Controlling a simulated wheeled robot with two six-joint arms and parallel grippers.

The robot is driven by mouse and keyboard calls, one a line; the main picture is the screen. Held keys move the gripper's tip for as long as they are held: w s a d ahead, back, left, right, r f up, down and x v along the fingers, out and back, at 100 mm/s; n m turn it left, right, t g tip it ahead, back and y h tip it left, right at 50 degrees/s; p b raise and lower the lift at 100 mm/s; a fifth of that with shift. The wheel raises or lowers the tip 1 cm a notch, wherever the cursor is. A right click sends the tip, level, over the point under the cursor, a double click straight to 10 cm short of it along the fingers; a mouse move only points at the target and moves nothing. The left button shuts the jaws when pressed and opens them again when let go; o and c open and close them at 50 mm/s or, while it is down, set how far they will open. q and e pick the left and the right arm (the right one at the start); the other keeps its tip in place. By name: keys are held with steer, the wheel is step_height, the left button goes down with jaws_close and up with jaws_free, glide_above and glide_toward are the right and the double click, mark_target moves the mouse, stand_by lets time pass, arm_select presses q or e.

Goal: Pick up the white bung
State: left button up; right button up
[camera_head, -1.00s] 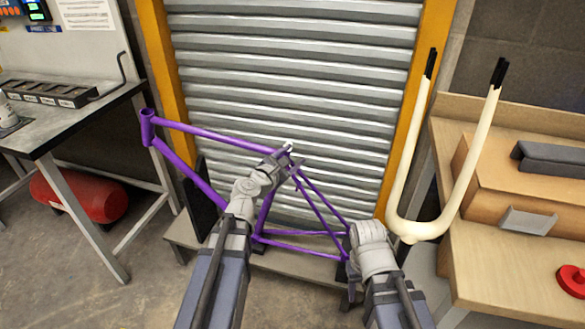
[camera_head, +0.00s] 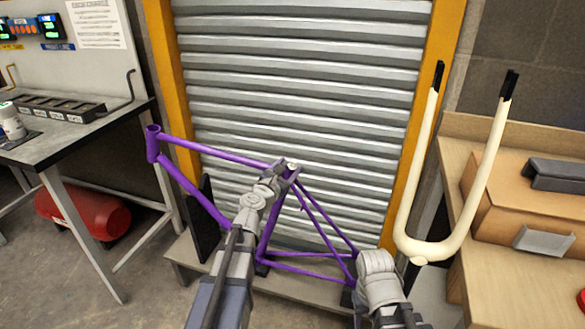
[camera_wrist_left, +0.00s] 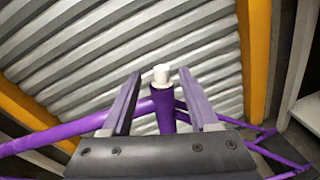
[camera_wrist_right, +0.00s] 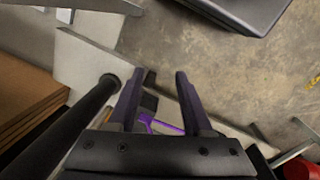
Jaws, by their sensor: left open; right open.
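The white bung (camera_wrist_left: 161,74) sits in the top of the upright purple seat tube (camera_wrist_left: 164,108) of a bike frame. In the head view the bung (camera_head: 292,166) is a small pale spot, partly hidden by my left gripper (camera_head: 286,175). In the left wrist view my left gripper (camera_wrist_left: 159,76) is open, with one finger on each side of the tube top and the bung showing between the tips. I cannot tell how far beyond the tips it is. My right gripper (camera_wrist_right: 160,75) is open and empty, pointing down over the floor.
The purple frame (camera_head: 215,151) stands before a ribbed metal shutter (camera_head: 300,60). A cream fork (camera_head: 450,240) rises to the right, beside a wooden bench (camera_head: 500,285). A metal table (camera_head: 75,140) with a slotted tray (camera_head: 60,108) stands left, above a red tank (camera_head: 90,215).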

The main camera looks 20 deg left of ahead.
mark_target(292, 165)
arm_select(q)
steer(key=w, duration=0.3)
steer(key=shift+w+d+f, duration=0.3)
steer(key=shift+w+f, duration=0.05)
steer(key=shift+f, duration=0.05)
steer(key=shift+c, duration=0.2)
jaws_close()
